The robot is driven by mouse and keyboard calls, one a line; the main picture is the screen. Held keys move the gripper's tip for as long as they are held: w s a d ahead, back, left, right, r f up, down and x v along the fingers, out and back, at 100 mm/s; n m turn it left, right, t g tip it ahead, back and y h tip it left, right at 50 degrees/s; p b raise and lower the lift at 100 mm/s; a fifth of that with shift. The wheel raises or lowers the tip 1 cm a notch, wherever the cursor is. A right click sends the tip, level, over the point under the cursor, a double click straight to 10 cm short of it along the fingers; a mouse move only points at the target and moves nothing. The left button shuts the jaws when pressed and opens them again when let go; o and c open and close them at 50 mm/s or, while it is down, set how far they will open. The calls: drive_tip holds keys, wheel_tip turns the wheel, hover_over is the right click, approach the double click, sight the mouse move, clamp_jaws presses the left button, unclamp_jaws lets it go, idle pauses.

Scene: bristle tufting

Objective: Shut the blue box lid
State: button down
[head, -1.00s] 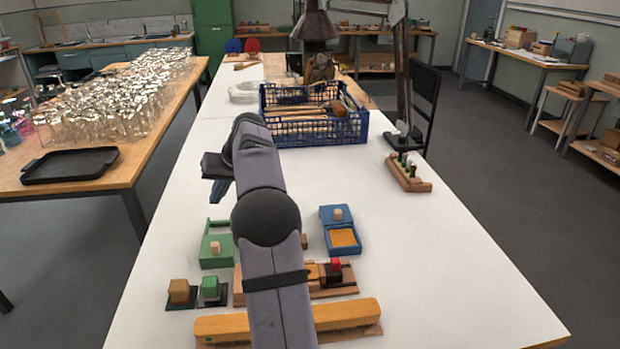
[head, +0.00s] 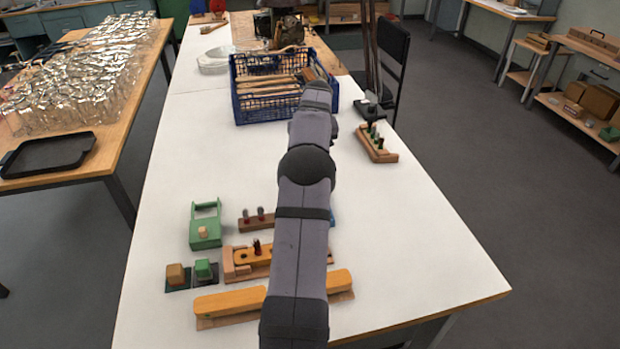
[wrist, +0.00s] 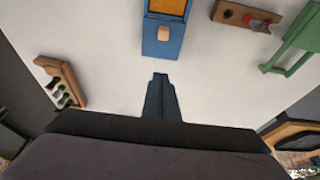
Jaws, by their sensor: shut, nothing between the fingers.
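The blue box (wrist: 168,42) is at the top middle of the wrist view. Its blue lid lies open towards my gripper, with a wooden knob (wrist: 164,34) on it. Beyond the lid, the orange inside (wrist: 167,6) shows, cut by the frame's top edge. My gripper (wrist: 160,76) is shut and empty, its tips pointing at the lid's near edge, with a gap in the picture between them. In the head view my arm hides nearly all of the blue box; only a blue sliver (head: 332,217) shows. My fingers are not clearly visible there.
A green box (head: 205,231) and a brown block with two pegs (head: 257,222) stand left of my arm. A blue crate (head: 240,105) stands at the back, and a wooden peg rack (head: 378,150) at the right. White table surface is clear between.

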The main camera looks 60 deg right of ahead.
drive_tip(key=p+x, duration=0.3)
drive_tip(key=x, duration=0.6)
drive_tip(key=shift+w+d+f, duration=0.1)
drive_tip(key=shift+w+f, duration=0.05)
drive_tip(key=shift+s+a+p, duration=1)
drive_tip(key=shift+s+a, duration=0.35)
drive_tip(key=shift+a, duration=0.05)
drive_tip(key=shift+s, duration=0.1)
drive_tip(key=s+a+b, duration=0.1)
drive_tip(key=s+a, duration=0.5)
drive_tip(key=shift+s+a+f+b, duration=0.1)
drive_tip(key=shift+s+a+b, duration=0.15)
drive_tip(key=shift+b, duration=0.05)
drive_tip(key=shift+s+a+f, duration=0.1)
drive_tip(key=shift+s+a, duration=0.1)
drive_tip(key=shift+a, duration=0.05)
drive_tip(key=shift+a+f, duration=0.1)
